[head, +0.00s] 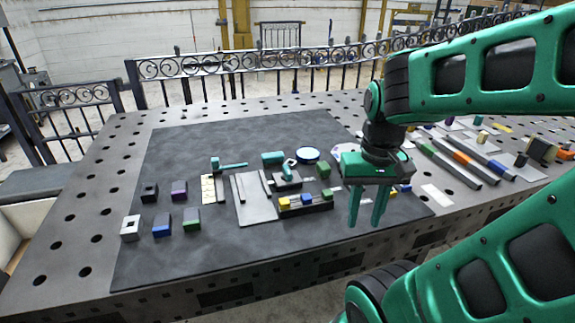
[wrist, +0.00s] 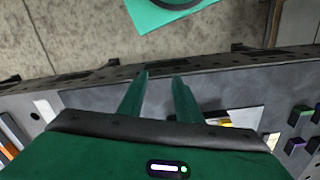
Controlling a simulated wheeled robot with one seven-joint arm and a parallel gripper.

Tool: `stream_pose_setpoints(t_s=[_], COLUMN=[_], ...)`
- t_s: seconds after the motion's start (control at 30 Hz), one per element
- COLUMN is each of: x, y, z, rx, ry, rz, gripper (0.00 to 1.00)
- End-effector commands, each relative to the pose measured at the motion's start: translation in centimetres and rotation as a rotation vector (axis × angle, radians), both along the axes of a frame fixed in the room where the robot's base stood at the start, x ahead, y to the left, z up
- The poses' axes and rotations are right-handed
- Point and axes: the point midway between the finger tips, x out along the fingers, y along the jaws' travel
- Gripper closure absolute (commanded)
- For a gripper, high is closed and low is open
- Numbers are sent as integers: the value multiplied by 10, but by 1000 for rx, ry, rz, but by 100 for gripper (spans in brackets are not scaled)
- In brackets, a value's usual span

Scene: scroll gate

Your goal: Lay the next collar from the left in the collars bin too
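A light grey square block with a dark opening (head: 130,228) stands at the left front of the dark mat. A black block with a similar opening (head: 149,192) stands behind it. They look like collars. Blue (head: 162,225), green (head: 191,219) and purple (head: 179,190) blocks stand just right of them. A dark narrow holder (head: 305,209) bears small yellow, blue and green pieces. I cannot tell which container is the collars bin. My gripper (head: 367,207) hangs over the mat's right part, well right of the blocks. Its fingers, also in the wrist view (wrist: 160,90), are apart and empty.
Long coloured bars (head: 450,160) lie at the right. An ornate iron railing (head: 240,65) runs behind the table.

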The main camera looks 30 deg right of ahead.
Motion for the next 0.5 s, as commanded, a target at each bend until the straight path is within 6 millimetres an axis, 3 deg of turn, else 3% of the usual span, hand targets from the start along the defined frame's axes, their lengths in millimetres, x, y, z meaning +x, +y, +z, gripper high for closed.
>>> stream_pose_setpoints(t_s=[0.13,0.23,0.37,0.5], x=[-8,4,46,111], y=[0,-3,-10,-25], z=[4,7,8,9], rx=[2,8,28,49], ry=[-14,-37,-102,-224], rz=[9,54,195,412], gripper=[69,69,69,69])
